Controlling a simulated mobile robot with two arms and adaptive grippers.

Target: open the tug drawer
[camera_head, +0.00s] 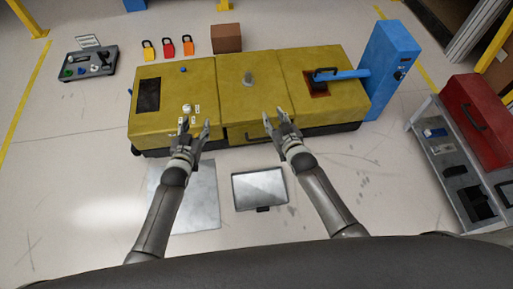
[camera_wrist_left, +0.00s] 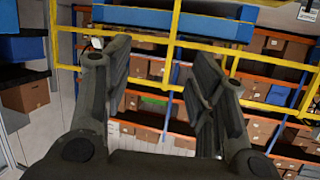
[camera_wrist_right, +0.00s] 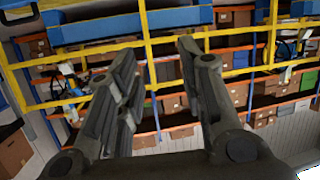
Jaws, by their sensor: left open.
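The yellow tug (camera_head: 228,105) stands in front of me in the head view. Its middle section has a drawer front (camera_head: 235,134) with a dark handle near its lower edge; the drawer looks shut. My left gripper (camera_head: 194,124) is open and empty, in front of the tug's left section, left of the drawer. My right gripper (camera_head: 275,115) is open and empty, near the right side of the drawer front. Both wrist views show spread fingers with nothing between them: left gripper (camera_wrist_left: 158,50), right gripper (camera_wrist_right: 158,52). The tug does not show in the wrist views.
A blue post (camera_head: 390,70) stands at the tug's right end, with a blue arm reaching onto it. A red box (camera_head: 482,115) sits on a grey cart at the right. A framed panel (camera_head: 259,188) lies below the grippers. Shelves with boxes (camera_wrist_left: 265,90) fill the wrist views.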

